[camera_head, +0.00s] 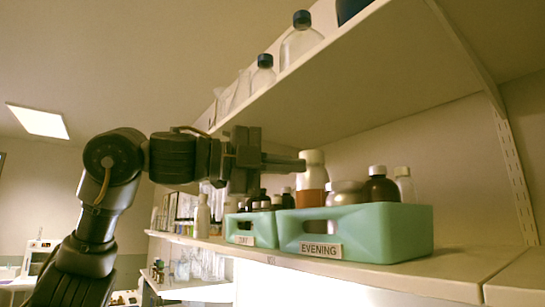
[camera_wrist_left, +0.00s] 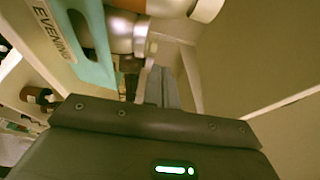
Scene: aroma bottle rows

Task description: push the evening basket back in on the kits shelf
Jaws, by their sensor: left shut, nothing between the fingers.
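The evening basket (camera_head: 385,235) is a light green open bin with an EVENING label (camera_head: 321,250) on its front. It stands on the shelf (camera_head: 455,263) close to the front edge and holds several bottles and jars. It also shows in the left wrist view (camera_wrist_left: 92,62), at the upper left. My left gripper (camera_head: 302,166) is shut and empty. In the head view it is above the basket's front left part, and its tips overlap a white-capped bottle (camera_head: 312,181). In the wrist view its fingers (camera_wrist_left: 164,88) point past the basket's wall; I cannot tell whether they touch anything.
A smaller green basket (camera_head: 251,230) with bottles stands just left of the evening basket. An upper shelf (camera_head: 375,65) with clear, dark-capped bottles (camera_head: 300,42) hangs above my gripper. To the right of the basket the shelf is clear.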

